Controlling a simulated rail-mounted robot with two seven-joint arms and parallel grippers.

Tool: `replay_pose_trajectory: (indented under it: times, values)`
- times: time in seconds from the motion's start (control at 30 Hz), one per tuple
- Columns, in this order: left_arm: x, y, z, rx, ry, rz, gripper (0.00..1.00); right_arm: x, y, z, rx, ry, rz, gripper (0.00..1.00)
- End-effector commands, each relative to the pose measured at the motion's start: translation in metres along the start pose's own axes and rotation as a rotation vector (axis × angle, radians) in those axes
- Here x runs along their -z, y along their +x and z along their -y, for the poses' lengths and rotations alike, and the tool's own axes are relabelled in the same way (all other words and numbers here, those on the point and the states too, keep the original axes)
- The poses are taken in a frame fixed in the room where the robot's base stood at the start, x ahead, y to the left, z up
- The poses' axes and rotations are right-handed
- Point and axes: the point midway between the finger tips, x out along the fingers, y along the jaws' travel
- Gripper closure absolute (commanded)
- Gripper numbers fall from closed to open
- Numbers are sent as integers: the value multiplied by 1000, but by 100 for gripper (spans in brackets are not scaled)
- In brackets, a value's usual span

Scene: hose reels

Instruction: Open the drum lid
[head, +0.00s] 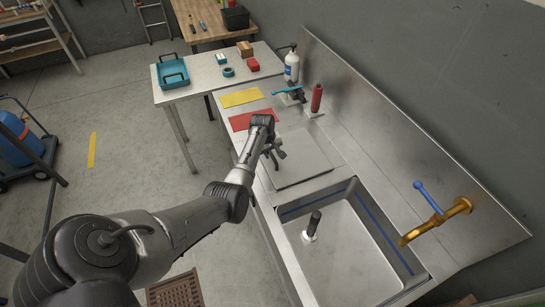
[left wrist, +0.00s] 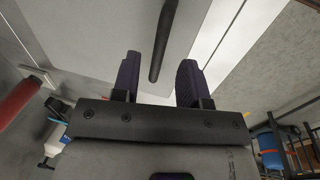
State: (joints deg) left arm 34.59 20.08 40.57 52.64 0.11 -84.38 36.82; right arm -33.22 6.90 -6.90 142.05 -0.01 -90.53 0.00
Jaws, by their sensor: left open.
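A flat, square, pale metal lid (head: 305,160) is set in the steel counter beside the sink and looks closed. In the left wrist view the pale lid surface (left wrist: 95,35) fills the upper middle, with a dark bar handle (left wrist: 165,40) running across it. My left gripper (head: 276,153) is over the lid's left part, pointing down. In the left wrist view its fingers (left wrist: 158,80) are open, with the handle's end showing between them; I cannot tell if they touch it. In the head view my arm and gripper hide the handle. My right gripper is not in view.
The sink basin (head: 345,260) holds an upright black-handled object (head: 312,225). A brass tap (head: 435,220) with a blue lever is at its right.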

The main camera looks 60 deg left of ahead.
Motion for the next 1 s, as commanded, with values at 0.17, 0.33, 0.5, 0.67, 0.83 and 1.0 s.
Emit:
replay_pose_trajectory:
  times: [0.17,0.33,0.5,0.67,0.83,1.0]
  values:
    - [0,20,0,0,0,1,60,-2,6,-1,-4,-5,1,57]
    - [0,28,0,-1,1,0,60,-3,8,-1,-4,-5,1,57]
    - [0,30,0,-1,1,-1,60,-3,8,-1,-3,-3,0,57]
    - [0,29,0,-1,1,-1,60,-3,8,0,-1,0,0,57]
    - [0,29,0,0,1,-1,74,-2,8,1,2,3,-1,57]
    - [0,29,0,0,1,-1,90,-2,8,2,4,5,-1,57]
